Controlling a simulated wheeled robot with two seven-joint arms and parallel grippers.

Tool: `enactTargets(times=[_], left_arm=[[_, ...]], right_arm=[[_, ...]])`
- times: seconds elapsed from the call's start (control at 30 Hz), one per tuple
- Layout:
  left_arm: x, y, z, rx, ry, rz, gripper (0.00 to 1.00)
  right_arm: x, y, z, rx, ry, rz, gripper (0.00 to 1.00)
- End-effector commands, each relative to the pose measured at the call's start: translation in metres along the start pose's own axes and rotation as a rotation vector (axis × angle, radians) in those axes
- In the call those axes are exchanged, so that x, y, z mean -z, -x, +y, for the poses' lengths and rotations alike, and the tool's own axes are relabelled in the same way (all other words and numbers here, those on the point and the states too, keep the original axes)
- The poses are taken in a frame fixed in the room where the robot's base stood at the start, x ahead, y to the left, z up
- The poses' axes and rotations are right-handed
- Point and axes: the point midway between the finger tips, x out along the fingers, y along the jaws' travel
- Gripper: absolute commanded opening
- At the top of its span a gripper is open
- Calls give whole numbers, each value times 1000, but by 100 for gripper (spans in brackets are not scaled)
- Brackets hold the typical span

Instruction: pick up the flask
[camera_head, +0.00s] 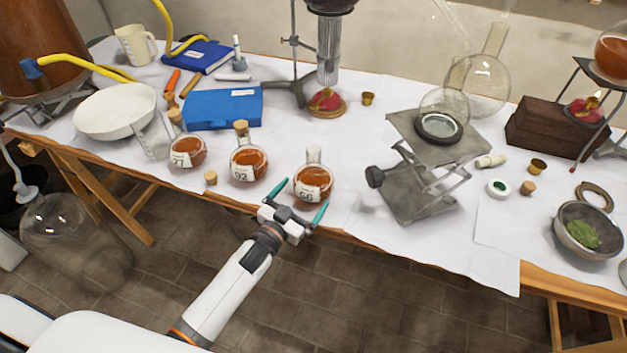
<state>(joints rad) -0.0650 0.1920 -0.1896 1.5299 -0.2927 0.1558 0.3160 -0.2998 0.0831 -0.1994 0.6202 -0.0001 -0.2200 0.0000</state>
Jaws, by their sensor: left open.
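Three round flasks of red-brown liquid with white labels stand near the front edge of the table. The left flask (187,152) and the middle flask (248,163) have cork stoppers. The right flask (313,183) has a clear neck with no cork visible. My left gripper (299,202) is open, its two green-tipped fingers at the front of the right flask, one toward each side. I cannot tell whether the fingers touch the glass. Nothing is held. My right gripper is not in view.
A loose cork (211,178) lies between the left and middle flasks. A lab jack (424,180) stands to the right. A blue box (222,109) and a white bowl (115,111) are behind to the left. The cloth between the right flask and the jack is clear.

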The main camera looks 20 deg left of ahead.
Motion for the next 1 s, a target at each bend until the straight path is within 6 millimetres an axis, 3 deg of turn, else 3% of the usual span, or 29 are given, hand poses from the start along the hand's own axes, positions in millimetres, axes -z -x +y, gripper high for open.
enactTargets(times=[0.3,0.57,0.67,0.87,1.0], left_arm=[[-7,-44,-2,0,0,-2,100],[-6,-47,-2,1,0,-1,100],[-6,-47,-2,1,0,-1,89],[-6,-47,-2,1,0,-1,56],[-8,-48,-2,1,0,-6,52]], right_arm=[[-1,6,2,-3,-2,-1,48],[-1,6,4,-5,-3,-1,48],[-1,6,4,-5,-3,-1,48],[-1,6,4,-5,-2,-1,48],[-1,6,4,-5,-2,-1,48]])
